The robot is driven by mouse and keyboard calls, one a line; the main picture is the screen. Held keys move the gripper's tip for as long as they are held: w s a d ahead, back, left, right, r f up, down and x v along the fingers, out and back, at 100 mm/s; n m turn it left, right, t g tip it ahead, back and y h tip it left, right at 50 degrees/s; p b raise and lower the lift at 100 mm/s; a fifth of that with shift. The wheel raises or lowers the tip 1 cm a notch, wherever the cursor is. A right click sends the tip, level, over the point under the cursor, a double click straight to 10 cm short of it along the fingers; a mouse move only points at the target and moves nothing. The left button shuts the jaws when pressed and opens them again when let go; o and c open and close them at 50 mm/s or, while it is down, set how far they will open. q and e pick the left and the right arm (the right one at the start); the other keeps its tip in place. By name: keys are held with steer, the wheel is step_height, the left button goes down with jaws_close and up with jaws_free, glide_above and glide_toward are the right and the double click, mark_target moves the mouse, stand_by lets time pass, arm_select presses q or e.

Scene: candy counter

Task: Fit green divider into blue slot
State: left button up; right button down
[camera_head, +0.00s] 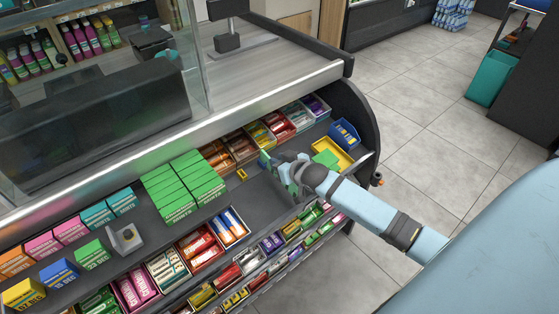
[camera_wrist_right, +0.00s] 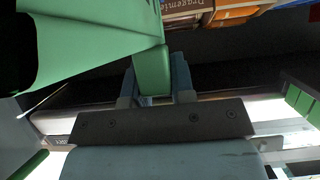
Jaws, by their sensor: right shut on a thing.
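My right gripper (camera_head: 278,167) reaches over the bare shelf part right of the green box stack. It is shut on the green divider (camera_head: 264,160), of which only a small part shows beside the jaws. In the right wrist view the divider (camera_wrist_right: 100,45) is a large thin green panel with a thick grip (camera_wrist_right: 153,72) between the two fingers (camera_wrist_right: 155,90). A blue open holder (camera_head: 344,133) stands at the shelf's right end, apart from the gripper; I cannot tell whether it is the blue slot. My left gripper is not in view.
A yellow tray (camera_head: 345,160) with a green piece lies near the right end. A small yellow holder (camera_head: 241,174) sits left of the gripper. Green boxes (camera_head: 185,188) are stacked further left. Candy bins (camera_head: 240,148) line the back, and more bins are in front.

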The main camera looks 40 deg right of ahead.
stand_by(0.7)
steer(key=shift+p, duration=0.45)
steer(key=shift+w+f, duration=0.1)
steer(key=shift+f, duration=0.6)
stand_by(0.8)
steer(key=shift+w+f+p, duration=0.1)
steer(key=shift+f+p, duration=0.2)
steer(key=shift+f, duration=0.1)
stand_by(0.4)
steer(key=shift+p, duration=0.35)
stand_by(0.8)
steer(key=c, duration=1.2)
jaws_free()
